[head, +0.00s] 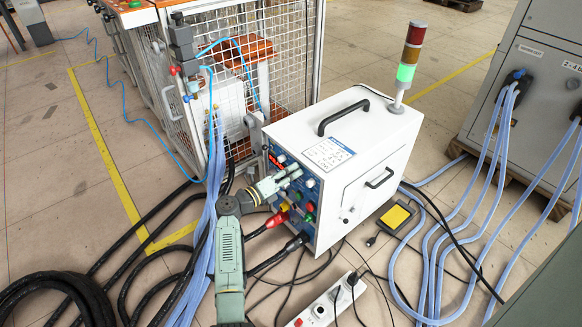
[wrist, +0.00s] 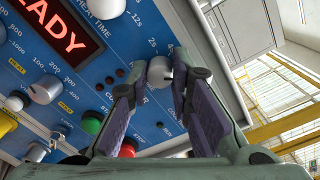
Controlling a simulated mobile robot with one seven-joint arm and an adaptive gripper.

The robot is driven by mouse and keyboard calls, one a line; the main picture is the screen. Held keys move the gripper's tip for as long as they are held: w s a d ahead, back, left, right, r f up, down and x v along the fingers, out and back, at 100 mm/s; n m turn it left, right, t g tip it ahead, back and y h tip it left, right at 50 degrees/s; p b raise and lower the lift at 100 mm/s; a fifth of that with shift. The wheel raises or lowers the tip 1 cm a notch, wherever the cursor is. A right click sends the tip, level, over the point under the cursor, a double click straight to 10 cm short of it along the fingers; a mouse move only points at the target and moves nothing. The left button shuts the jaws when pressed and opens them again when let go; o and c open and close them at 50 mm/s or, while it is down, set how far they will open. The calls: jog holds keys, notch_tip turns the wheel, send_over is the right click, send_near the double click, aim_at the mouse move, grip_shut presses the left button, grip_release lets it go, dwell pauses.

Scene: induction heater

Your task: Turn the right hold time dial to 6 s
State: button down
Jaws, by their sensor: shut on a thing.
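My gripper (wrist: 163,80) is at the blue front panel (wrist: 75,85) of the white induction heater (head: 345,150). Its two fingers are closed around a small light-grey dial (wrist: 158,72) in the wrist view, one on each side. A "2s" mark is printed just above this dial; much of its scale is hidden by the fingers, and I cannot read its pointer. A larger heat time dial (wrist: 105,7) sits to the upper left, with a "12s" mark beside it. In the head view my gripper (head: 292,177) reaches the panel from the left and hides part of it.
A red display (wrist: 62,35) reads "READY". Another grey dial (wrist: 45,90), a green button (wrist: 92,122) and a red button (wrist: 128,148) lie nearby. The signal tower (head: 407,72) glows green. Cables (head: 205,220) run beside my arm; a mesh cage (head: 280,60) stands behind.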

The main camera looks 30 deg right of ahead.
jog(key=shift+r+n+p, duration=0.1)
jog(key=shift+n+p, duration=0.7)
jog(key=shift+n, duration=0.3)
jog(key=c, duration=1.4)
grip_release()
jog(key=shift+c, duration=0.2)
jog(key=s+a, duration=0.2)
jog(key=a, duration=0.9)
jog(key=shift+a, duration=0.4)
jog(key=shift+r, duration=0.1)
